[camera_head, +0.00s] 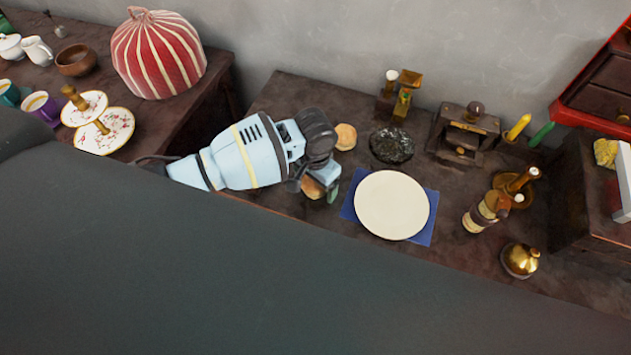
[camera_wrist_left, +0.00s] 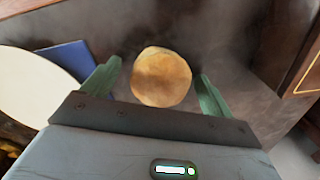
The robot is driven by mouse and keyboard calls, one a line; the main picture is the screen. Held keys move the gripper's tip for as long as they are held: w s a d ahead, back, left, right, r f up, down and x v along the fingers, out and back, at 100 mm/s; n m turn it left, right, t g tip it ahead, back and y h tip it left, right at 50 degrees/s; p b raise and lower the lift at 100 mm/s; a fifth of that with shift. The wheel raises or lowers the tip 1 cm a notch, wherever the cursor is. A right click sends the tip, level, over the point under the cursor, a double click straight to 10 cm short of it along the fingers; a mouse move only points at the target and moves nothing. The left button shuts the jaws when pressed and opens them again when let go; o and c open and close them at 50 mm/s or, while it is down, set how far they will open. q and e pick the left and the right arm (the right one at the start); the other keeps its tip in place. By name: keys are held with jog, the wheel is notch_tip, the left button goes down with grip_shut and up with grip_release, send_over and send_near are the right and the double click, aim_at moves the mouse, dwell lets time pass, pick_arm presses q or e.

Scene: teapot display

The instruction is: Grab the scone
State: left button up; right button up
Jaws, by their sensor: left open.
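A round golden-brown scone (camera_wrist_left: 161,77) shows in the left wrist view, between the two green fingers of my left gripper (camera_wrist_left: 156,88). The fingers are apart, with gaps on both sides of the scone. In the head view my left gripper (camera_head: 328,191) is low over the counter, left of the plate, and partly covers a scone (camera_head: 312,187). A second scone (camera_head: 345,136) lies farther back, just behind the gripper. My right gripper is not in view.
A cream plate (camera_head: 391,205) on a blue mat (camera_head: 427,234) is right of the gripper. A dark bowl (camera_head: 392,145) stands behind it. Bottles (camera_head: 486,212), a brass bell-shaped item (camera_head: 520,260) and a red shelf (camera_head: 585,112) are to the right. A striped dome (camera_head: 157,55) and tiered stand (camera_head: 104,132) are left.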

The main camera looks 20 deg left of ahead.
pick_arm(q)
jog(key=c, duration=1.1)
jog(key=shift+r, duration=0.15)
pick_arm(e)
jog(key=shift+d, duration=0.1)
